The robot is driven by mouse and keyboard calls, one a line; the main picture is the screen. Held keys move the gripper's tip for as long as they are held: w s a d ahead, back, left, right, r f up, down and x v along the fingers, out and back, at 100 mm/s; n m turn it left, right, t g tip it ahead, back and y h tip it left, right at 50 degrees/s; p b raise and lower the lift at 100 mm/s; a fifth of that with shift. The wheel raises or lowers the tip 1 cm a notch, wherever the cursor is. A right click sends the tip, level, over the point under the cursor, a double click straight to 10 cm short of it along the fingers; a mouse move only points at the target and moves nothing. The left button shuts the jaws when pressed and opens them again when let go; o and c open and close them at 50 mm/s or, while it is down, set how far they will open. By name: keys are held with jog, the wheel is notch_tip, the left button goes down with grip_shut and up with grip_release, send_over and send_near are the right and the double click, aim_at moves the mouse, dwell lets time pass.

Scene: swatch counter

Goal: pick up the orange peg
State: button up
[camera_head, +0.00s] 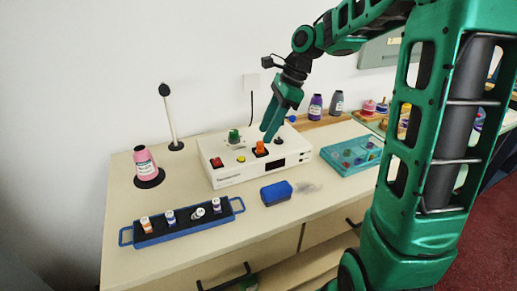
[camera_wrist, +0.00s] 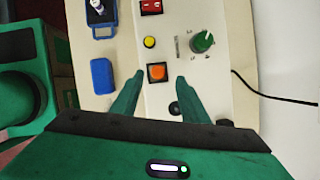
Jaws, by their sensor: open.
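The orange peg (camera_head: 260,147) stands on top of a white control box (camera_head: 235,180), in a dark square base. In the wrist view the orange peg (camera_wrist: 157,72) shows between and just beyond my fingertips, seen from above. My gripper (camera_head: 268,134) is open and hangs above the box, with its fingers pointing down close to the peg. In the wrist view my gripper (camera_wrist: 160,78) has one finger on each side of the peg's line, with nothing between the pads. Whether a finger touches the peg cannot be told.
On the box are a green knob (camera_head: 234,136), a yellow button (camera_head: 241,159), a red switch (camera_head: 217,162) and a small black knob (camera_head: 279,141). Around it stand a blue block (camera_head: 276,194), a blue vial tray (camera_head: 125,236), a teal tray (camera_head: 347,167) and a pink bottle (camera_head: 147,164).

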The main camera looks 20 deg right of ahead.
aim_at(261, 142)
jog(key=x, duration=0.4)
jog(key=shift+s+a, duration=0.15)
grip_shut()
